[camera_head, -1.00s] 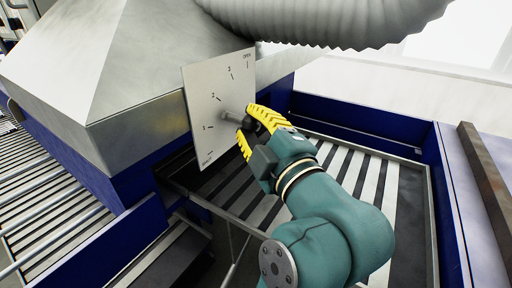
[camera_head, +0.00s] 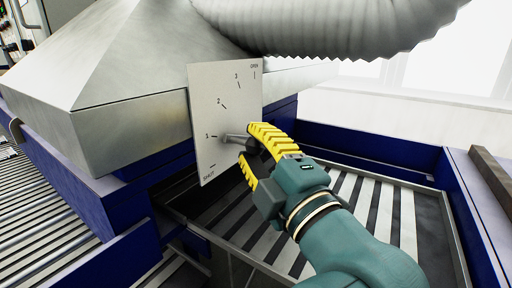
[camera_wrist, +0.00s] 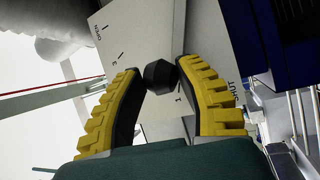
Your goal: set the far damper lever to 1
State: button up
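A pale damper plate (camera_head: 205,112) with marks SHUT, 1, 2, 3 and OPEN stands on the side of the metal hood. The grey lever (camera_head: 236,138) shows just right of the 1 mark, its visible end level with that mark. Its dark knob (camera_wrist: 160,76) sits between my fingertips in the wrist view, beside the 1 mark. My gripper (camera_head: 249,143), with yellow-backed fingers, appears shut on the knob from both sides; it also shows in the wrist view (camera_wrist: 161,68). The fingers partly hide the knob and pivot in the head view.
A grey corrugated duct (camera_head: 335,22) runs above the plate. The sloped metal hood (camera_head: 110,65) stands to the left. A blue-walled bed of slats (camera_head: 372,205) lies below my arm. A roller conveyor (camera_head: 40,225) is at lower left.

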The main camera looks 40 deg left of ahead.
jog(key=o, duration=0.4)
jog(key=v, duration=0.7)
jog(key=shift+s+d, duration=0.1)
jog(key=shift+d, duration=0.15)
